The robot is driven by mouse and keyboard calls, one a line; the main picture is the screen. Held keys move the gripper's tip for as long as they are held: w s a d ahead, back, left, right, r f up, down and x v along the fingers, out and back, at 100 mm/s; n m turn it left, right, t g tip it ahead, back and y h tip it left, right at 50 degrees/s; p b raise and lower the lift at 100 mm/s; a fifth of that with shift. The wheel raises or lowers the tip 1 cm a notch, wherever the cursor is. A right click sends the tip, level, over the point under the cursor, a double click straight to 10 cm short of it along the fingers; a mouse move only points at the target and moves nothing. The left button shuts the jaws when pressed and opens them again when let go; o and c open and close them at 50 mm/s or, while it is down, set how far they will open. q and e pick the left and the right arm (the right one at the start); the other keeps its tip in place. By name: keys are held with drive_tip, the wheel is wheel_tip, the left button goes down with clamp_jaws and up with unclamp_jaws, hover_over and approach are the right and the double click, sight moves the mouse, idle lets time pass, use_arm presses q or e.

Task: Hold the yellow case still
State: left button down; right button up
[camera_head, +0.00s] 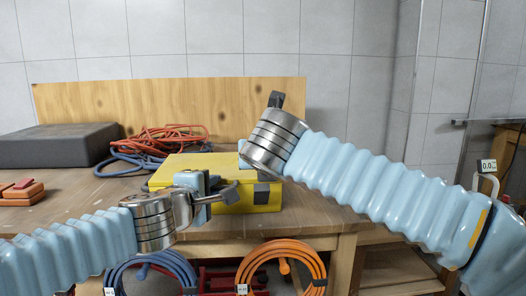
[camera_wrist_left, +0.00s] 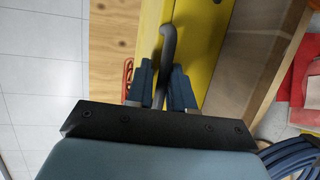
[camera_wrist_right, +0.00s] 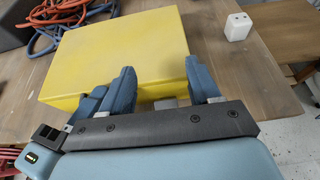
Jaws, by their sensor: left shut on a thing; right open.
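The yellow case (camera_head: 190,165) lies on the wooden workbench near its front edge; it also fills much of the right wrist view (camera_wrist_right: 125,55). My left gripper (camera_head: 201,194) is at the front of the case, shut on a dark grey curved handle (camera_wrist_left: 167,36) that stands at the case's yellow front face (camera_wrist_left: 150,20). How the handle joins the case is hidden. My right gripper (camera_wrist_right: 160,68) is open at one edge of the case, its fingers apart over the yellow surface. In the head view its fingers are mostly hidden behind its wrist.
Red and blue cables (camera_head: 160,140) lie behind the case, beside a dark grey box (camera_head: 55,146). Orange-red blocks (camera_head: 22,190) sit at the left. Coiled blue and orange hoses (camera_head: 284,262) are below the bench top. A small white block (camera_wrist_right: 238,27) stands beside the case.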

sight(262, 196)
drive_tip(key=shift+r, duration=1.05)
drive_tip(key=s+f+t, duration=0.5)
drive_tip(key=s+f, duration=0.6)
drive_tip(key=s, duration=0.1)
drive_tip(key=w, duration=1.1)
drive_tip(key=shift+r, duration=0.1)
